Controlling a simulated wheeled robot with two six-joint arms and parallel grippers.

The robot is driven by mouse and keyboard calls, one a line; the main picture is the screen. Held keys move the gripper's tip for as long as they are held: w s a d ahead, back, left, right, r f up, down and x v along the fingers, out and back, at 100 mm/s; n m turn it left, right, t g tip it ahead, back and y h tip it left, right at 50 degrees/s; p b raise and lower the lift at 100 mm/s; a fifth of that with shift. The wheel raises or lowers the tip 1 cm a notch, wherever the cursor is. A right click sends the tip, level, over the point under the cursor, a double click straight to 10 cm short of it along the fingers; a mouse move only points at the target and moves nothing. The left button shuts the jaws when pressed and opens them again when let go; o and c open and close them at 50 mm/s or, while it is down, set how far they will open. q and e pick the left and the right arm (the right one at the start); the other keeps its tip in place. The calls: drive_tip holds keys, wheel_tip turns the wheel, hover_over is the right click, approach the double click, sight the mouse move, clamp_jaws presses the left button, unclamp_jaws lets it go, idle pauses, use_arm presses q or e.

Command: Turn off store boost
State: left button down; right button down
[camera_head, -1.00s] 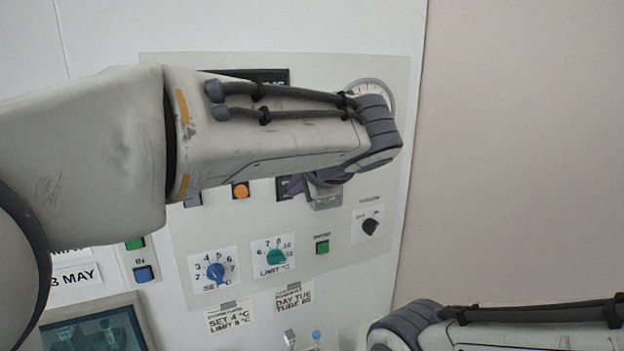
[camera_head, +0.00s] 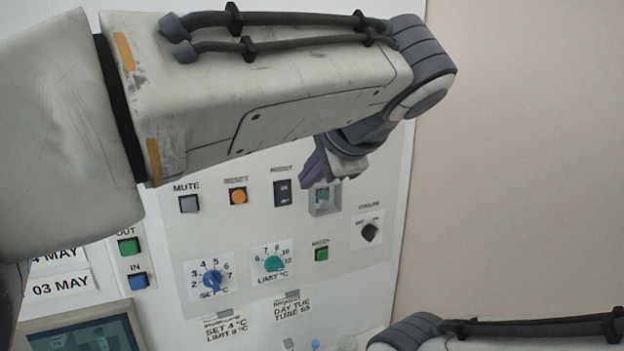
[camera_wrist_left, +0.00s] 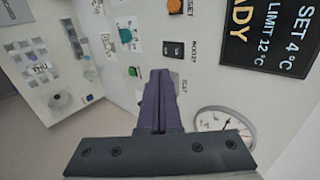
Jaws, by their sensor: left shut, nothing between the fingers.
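The boost switch (camera_head: 283,193) is a small black rocker under a label on the white panel, between the orange reset button and a grey guarded button. It also shows in the left wrist view (camera_wrist_left: 173,49), just beyond my fingertips. My left gripper (camera_head: 306,181) has purple fingers, shut and empty, to the upper right of the switch. In the left wrist view the fingers (camera_wrist_left: 160,72) point toward the panel between the switch and the guarded button; I cannot tell whether they touch anything. My right gripper is out of view; only its arm shows at the lower right.
The guarded button (camera_head: 325,200) sits close right of the switch. The orange reset button (camera_head: 238,196) and grey mute button (camera_head: 189,204) are to the left. Blue (camera_head: 213,279) and teal (camera_head: 273,263) knobs lie below. A round gauge (camera_wrist_left: 223,125) is near my gripper.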

sight(289, 199)
use_arm(q)
drive_tip(key=shift+w+d+g+h+p, duration=0.2)
drive_tip(key=shift+w+g+h+p, duration=0.35)
drive_tip(key=shift+g, duration=0.35)
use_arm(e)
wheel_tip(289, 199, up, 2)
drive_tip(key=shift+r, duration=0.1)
